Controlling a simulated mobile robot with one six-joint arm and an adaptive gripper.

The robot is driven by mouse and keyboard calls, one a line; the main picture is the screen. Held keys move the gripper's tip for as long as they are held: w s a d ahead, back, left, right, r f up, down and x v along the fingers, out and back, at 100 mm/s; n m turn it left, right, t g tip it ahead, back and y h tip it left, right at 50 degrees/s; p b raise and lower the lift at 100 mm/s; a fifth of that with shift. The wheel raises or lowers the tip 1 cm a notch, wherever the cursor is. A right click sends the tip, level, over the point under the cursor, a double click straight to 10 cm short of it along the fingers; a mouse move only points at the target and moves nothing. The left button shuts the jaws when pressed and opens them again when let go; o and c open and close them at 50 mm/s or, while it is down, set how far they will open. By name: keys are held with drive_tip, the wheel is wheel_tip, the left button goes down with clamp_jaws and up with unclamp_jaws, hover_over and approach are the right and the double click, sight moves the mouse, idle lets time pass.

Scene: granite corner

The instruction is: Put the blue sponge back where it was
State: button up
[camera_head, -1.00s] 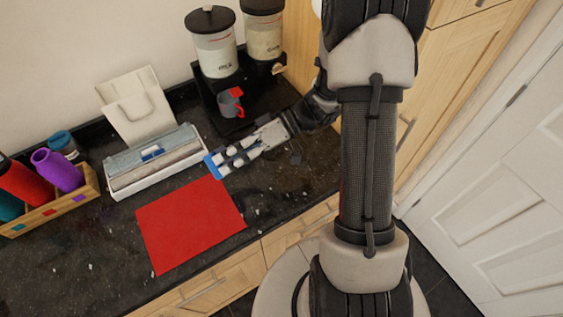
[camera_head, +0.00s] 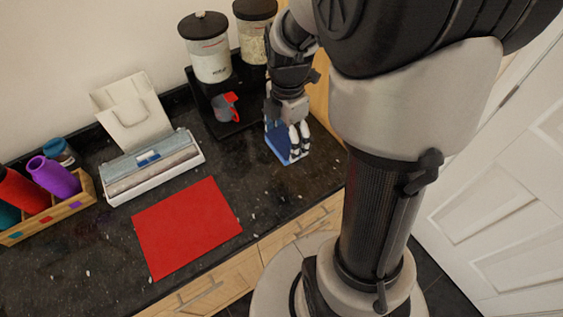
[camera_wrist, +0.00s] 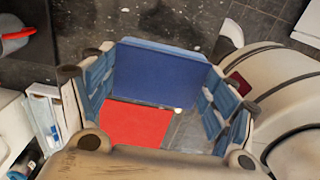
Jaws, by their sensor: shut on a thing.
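My gripper (camera_head: 295,140) points down over the right part of the dark counter. It is shut on the blue sponge (camera_head: 275,145), which hangs upright between the fingers. Part of the sponge is hidden by the fingers in the head view. In the wrist view the sponge (camera_wrist: 160,75) spans the gap between the finger pads (camera_wrist: 155,95). Its lower edge looks close to the counter, but I cannot tell whether it touches. The red mat (camera_head: 188,227) lies flat at the front left of the gripper, with nothing on it.
A black stand (camera_head: 228,115) holding a grey-red mug (camera_head: 225,106) and canisters (camera_head: 206,48) is just left of and behind the gripper. A white box (camera_head: 152,165) and a wooden crate (camera_head: 88,188) with bottles stand farther left. Counter right of the mat is bare.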

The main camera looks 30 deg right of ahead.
sight(279, 147)
wheel_tip(279, 147, down, 14)
drive_tip(key=b, duration=0.4)
drive_tip(key=shift+c, duration=0.3)
drive_tip(key=o, duration=1)
drive_tip(key=shift+r, duration=0.1)
wheel_tip(279, 147, up, 12)
drive_tip(key=p, duration=0.4)
drive_tip(key=a+r+m, duration=0.1)
drive_tip(key=s+a+r+m, duration=0.1)
drive_tip(key=r, duration=0.1)
drive_tip(key=r+m+t, duration=0.1)
drive_tip(key=r, duration=0.1)
drive_tip(key=shift+s+a+r+m, duration=0.1)
drive_tip(key=shift+s+a+m, duration=0.2)
drive_tip(key=shift+a, duration=0.1)
drive_tip(key=s+a+r+m+t, duration=0.1)
drive_tip(key=s+a+r+m, duration=0.1)
drive_tip(key=s+r+m, duration=0.1)
drive_tip(key=s+a+r+m+t, duration=0.1)
drive_tip(key=s+a+r+m, duration=0.2)
drive_tip(key=s+m, duration=0.2)
drive_tip(key=s+a+r+m+t, duration=0.1)
drive_tip(key=s+a+r+m, duration=0.2)
drive_tip(key=m, duration=0.3)
drive_tip(key=shift+s+m+t, duration=0.3)
drive_tip(key=shift+s+m, duration=0.1)
drive_tip(key=shift+s, duration=0.05)
